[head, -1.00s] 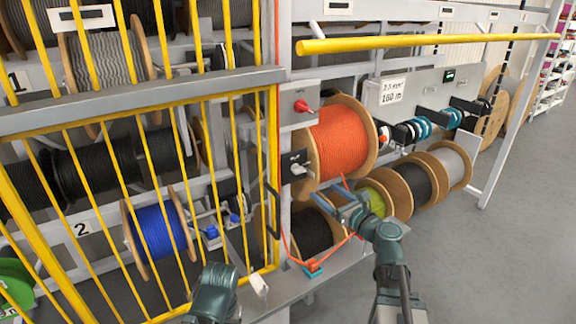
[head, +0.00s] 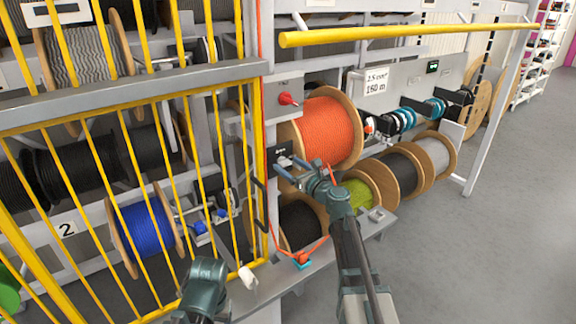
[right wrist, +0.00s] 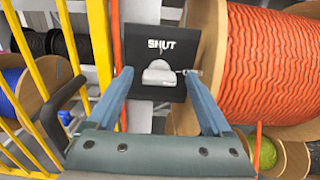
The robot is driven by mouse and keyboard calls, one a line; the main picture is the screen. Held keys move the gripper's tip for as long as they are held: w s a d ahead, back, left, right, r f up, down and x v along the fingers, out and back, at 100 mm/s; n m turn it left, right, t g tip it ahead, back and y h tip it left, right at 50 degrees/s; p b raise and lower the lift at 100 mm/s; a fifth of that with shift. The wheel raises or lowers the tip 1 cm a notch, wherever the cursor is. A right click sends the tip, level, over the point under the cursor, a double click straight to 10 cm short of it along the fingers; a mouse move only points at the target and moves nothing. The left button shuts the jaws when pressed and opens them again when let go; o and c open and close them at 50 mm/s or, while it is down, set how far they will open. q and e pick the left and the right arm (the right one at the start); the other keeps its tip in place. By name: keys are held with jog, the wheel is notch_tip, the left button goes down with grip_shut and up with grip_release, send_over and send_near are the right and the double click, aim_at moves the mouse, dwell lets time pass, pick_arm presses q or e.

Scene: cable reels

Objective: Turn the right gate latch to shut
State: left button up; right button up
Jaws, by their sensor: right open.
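The right gate latch is a black plate (right wrist: 161,50) marked SHUT with a pale grey knob (right wrist: 160,73) on it. In the head view the latch plate (head: 282,153) sits on the grey post left of the orange reel. My right gripper (head: 281,172) is at the latch, and in the right wrist view its open blue fingers (right wrist: 158,78) stand on either side of the knob. Whether they touch it I cannot tell. The yellow barred gate (head: 120,200) stands left of the post. My left arm shows at the bottom, but its gripper is not visible.
The orange cable reel (head: 332,132) is close to the right of the latch. A red knob (head: 287,98) sits above it on the post. A black gate handle (right wrist: 52,120) is at the left. A yellow bar (head: 400,35) crosses above. Open floor lies at right.

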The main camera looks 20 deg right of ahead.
jog(key=shift+w+a, duration=0.2)
jog(key=shift+w, duration=0.25)
grip_shut()
